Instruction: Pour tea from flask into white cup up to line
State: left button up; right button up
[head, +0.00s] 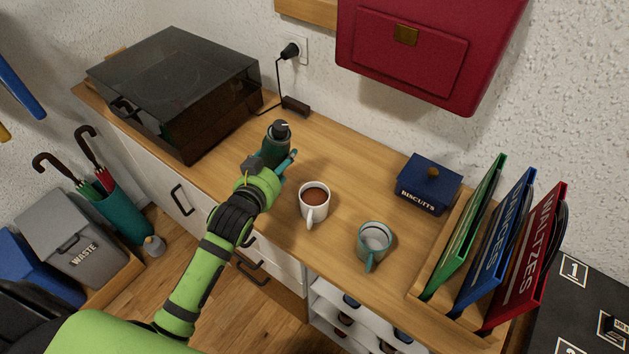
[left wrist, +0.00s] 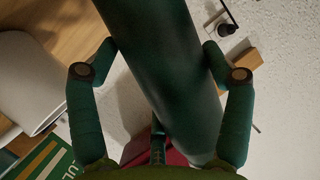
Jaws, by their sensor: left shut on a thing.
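A dark green flask (head: 276,143) with a dark top stands upright, or nearly so, on the wooden cabinet top. My left gripper (head: 287,163) is shut on the flask. In the left wrist view the flask (left wrist: 160,60) fills the middle, with the fingers of my left gripper (left wrist: 160,62) on both sides of it. The white cup (head: 314,203) stands just right of the gripper and holds brown liquid close to its rim. Its edge also shows at the left of the wrist view (left wrist: 28,80). Any line in the cup is too small to tell. My right gripper is not in view.
A teal mug (head: 373,243) stands right of the white cup. A blue biscuit box (head: 428,186) and a rack of upright folders (head: 490,250) are farther right. A dark-lidded turntable (head: 175,90) is at the left. A red wall box (head: 430,50) hangs above the back.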

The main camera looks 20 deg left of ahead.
aim_at(267, 150)
pick_arm(q)
jog(key=shift+r+n+h+p, duration=0.4)
jog(key=shift+r+n+p, duration=0.1)
jog(key=shift+p, duration=0.3)
jog(key=shift+f+n+g+p, duration=0.25)
jog(key=shift+n+g+p, duration=0.05)
jog(key=shift+n+p, duration=0.2)
jog(key=shift+r+h, duration=0.15)
jog(key=shift+h, duration=0.15)
notch_tip(267, 150, up, 6)
jog(key=p, duration=0.7)
jog(key=shift+f, duration=0.25)
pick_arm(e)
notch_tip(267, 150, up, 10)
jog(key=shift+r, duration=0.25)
